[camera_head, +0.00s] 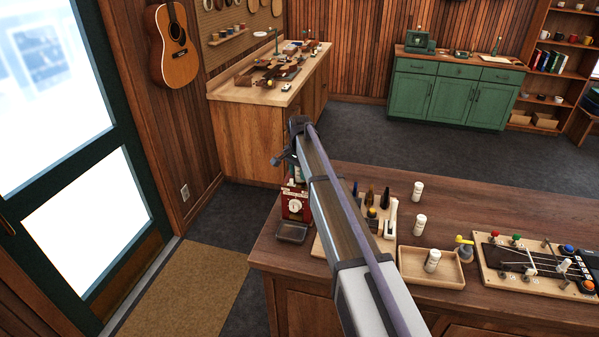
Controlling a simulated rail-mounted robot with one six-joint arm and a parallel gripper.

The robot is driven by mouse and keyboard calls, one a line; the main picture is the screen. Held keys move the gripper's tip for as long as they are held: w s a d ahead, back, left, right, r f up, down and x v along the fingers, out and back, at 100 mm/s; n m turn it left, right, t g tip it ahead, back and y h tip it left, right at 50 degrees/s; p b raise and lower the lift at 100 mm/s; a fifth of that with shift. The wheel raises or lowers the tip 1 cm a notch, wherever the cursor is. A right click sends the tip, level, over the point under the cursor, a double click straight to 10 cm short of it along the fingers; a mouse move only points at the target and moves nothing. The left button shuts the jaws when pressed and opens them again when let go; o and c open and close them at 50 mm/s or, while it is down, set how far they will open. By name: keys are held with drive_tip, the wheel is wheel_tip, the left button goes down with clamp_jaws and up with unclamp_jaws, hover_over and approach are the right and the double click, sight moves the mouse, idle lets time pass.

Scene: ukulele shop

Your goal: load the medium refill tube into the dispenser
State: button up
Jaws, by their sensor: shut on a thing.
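The red dispenser (294,204) with a round white dial stands at the left end of the near wooden counter. A dark tray (291,233) sits at its foot. My gripper (281,161) is above the dispenser, at the far end of my arm. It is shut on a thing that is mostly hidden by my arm. A pale, greenish tube-like part (298,173) shows just above the dispenser; I cannot tell its size or whether it touches the dispenser. White capped tubes stand on the counter (418,191), farther forward (419,225) and in a shallow wooden tray (432,261).
A wooden rack with dark bottles (371,197) stands right of my arm, close to it. A yellow-topped item (464,248) stands between tray and board. The counter behind the tubes is clear.

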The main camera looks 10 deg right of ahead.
drive_tip(key=shift+f+b, duration=0.5)
drive_tip(key=shift+f, duration=0.05)
drive_tip(key=o, duration=0.6)
drive_tip(key=shift+o, duration=0.2)
wheel_tip(320, 180, up, 11)
drive_tip(key=p, duration=1.1)
drive_tip(key=shift+r, duration=0.15)
drive_tip(key=s+f+n+b, duration=0.3)
drive_tip(key=s+f+b, duration=0.4)
drive_tip(key=s, duration=0.6)
drive_tip(key=s+f+n+b, duration=0.3)
drive_tip(key=s+f+b, duration=0.4)
drive_tip(key=s, duration=0.6)
drive_tip(key=s+f+n+b, duration=0.3)
drive_tip(key=s+f+b, duration=0.4)
drive_tip(key=s, duration=0.6)
drive_tip(key=shift+n, duration=0.4)
